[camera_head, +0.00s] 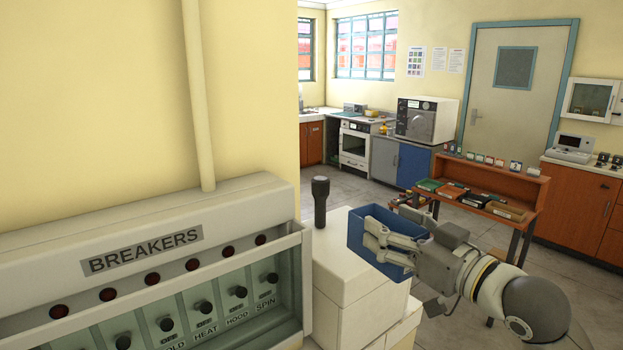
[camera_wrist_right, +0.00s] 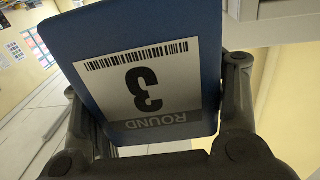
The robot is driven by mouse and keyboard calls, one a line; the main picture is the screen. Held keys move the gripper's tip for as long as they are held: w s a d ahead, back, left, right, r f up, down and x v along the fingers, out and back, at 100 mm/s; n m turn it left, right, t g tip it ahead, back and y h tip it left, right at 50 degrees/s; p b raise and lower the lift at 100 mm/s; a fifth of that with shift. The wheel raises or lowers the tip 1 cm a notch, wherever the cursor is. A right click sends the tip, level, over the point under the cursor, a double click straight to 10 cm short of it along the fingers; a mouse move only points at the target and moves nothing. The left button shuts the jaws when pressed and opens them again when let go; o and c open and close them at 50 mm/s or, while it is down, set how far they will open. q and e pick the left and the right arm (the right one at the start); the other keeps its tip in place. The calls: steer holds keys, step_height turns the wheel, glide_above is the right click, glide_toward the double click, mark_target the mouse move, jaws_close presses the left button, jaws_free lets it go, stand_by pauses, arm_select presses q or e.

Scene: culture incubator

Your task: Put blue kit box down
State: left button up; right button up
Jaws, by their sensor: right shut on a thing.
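The blue kit box (camera_head: 362,237) is at the right edge of a white block-like stand (camera_head: 345,265) in the head view. My right gripper (camera_head: 385,238) is shut on it. In the right wrist view the blue kit box (camera_wrist_right: 190,40) lies between the two dark fingers and bears a white label with a barcode, a 3 and the word ROUND, upside down. I cannot tell whether the box touches the stand. My left gripper is not in view.
A black flashlight-like object (camera_head: 320,200) stands upright on the stand. A breaker panel (camera_head: 150,265) fills the lower left. An orange bench (camera_head: 490,185) with folders and small boxes stands behind my right arm. Open floor lies beyond.

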steer(key=s+d+f+m+t+h+b, duration=0.1)
steer(key=s+d+f+m+h+b, duration=0.2)
steer(key=f, duration=0.7)
steer(key=s+d+f+m+t+h+b, duration=0.1)
steer(key=s+f+h, duration=0.3)
steer(key=f, duration=0.5)
steer(key=s+d+f+m+t+h+b, duration=0.15)
steer(key=s+f, duration=0.25)
steer(key=f, duration=0.6)
arm_select(q)
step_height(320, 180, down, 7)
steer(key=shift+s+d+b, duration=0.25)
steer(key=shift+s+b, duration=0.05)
steer(key=shift+b, duration=0.15)
arm_select(e)
steer(key=s+f+h, duration=0.1)
steer(key=s+f, duration=0.2)
steer(key=s, duration=0.5)
steer(key=shift+s+m, duration=0.3)
steer(key=shift+m, duration=0.15)
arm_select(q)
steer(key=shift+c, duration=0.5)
arm_select(e)
steer(key=shift+g, duration=0.25)
